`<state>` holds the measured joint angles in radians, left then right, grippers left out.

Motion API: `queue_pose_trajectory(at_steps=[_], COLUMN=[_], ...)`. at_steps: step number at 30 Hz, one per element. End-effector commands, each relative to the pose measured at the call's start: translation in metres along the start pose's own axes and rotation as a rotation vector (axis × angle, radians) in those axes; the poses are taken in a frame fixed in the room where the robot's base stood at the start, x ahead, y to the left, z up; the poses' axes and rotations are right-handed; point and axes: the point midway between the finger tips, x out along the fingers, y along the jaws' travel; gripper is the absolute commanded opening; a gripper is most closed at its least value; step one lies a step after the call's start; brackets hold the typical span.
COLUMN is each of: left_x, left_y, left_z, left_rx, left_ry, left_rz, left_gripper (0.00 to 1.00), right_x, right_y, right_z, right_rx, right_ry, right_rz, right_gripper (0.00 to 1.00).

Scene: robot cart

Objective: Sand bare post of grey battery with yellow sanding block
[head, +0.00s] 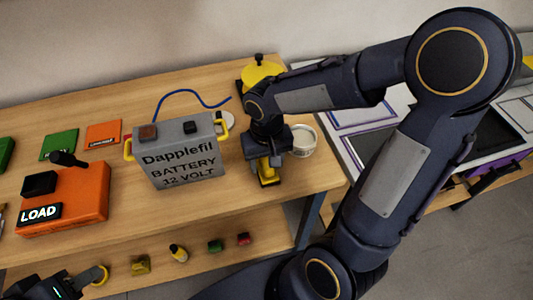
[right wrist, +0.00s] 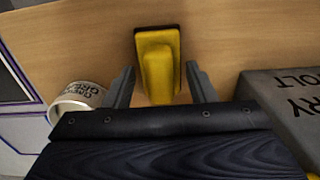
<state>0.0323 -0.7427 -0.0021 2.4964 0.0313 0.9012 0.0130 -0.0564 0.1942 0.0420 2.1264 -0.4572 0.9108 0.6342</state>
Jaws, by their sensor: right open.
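The grey battery (head: 180,160), lettered "Dapplefil BATTERY 12 VOLT", stands upright on the bench with yellow side handles. A brownish post (head: 148,132) is on its top left, and a black-topped post (head: 190,127) on its top right. Part of the battery shows in the right wrist view (right wrist: 270,100). The yellow sanding block (head: 268,178) lies on the bench right of the battery. My right gripper (head: 268,160) is open above it; in the right wrist view the block (right wrist: 158,62) appears between the fingers, with gaps both sides. My left gripper (head: 62,287) is partly cut off at bottom left.
An orange LOAD box (head: 80,200) stands left of the battery. A white tub (head: 303,140) stands close right of my right gripper. A blue cable (head: 190,92) lies behind the battery.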

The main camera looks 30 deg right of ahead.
Motion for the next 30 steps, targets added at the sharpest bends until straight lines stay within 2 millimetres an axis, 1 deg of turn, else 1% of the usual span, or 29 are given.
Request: queue_pose_trajectory(at_steps=[7,8,15,16,21,30], left_x=[0.0000,0.0000,0.0000,0.0000,0.0000,0.0000], left_y=[0.0000,0.0000,0.0000,0.0000,0.0000,0.0000], left_z=[0.0000,0.0000,0.0000,0.0000,0.0000,0.0000], left_rx=[0.000,0.000,0.000,0.000,0.000,0.000], left_ry=[0.000,0.000,0.000,0.000,0.000,0.000], left_rz=[0.000,0.000,0.000,0.000,0.000,0.000], left_gripper=[0.36,0.36,0.36,0.36,0.36,0.36], right_x=[0.0011,0.0011,0.0009,0.0009,0.0008,0.0007], right_y=[0.0000,0.0000,0.0000,0.0000,0.0000,-0.0001], right_z=[-0.0001,-0.0001,-0.0001,-0.0001,-0.0002,-0.0002], right_rx=[0.000,0.000,-0.001,-0.001,-0.001,-0.001], right_ry=[0.001,0.001,0.001,0.001,0.001,0.001], right_rz=[0.000,0.000,0.000,0.000,0.000,0.000], right_gripper=[0.51,0.50,0.18,0.39,0.17,0.16])
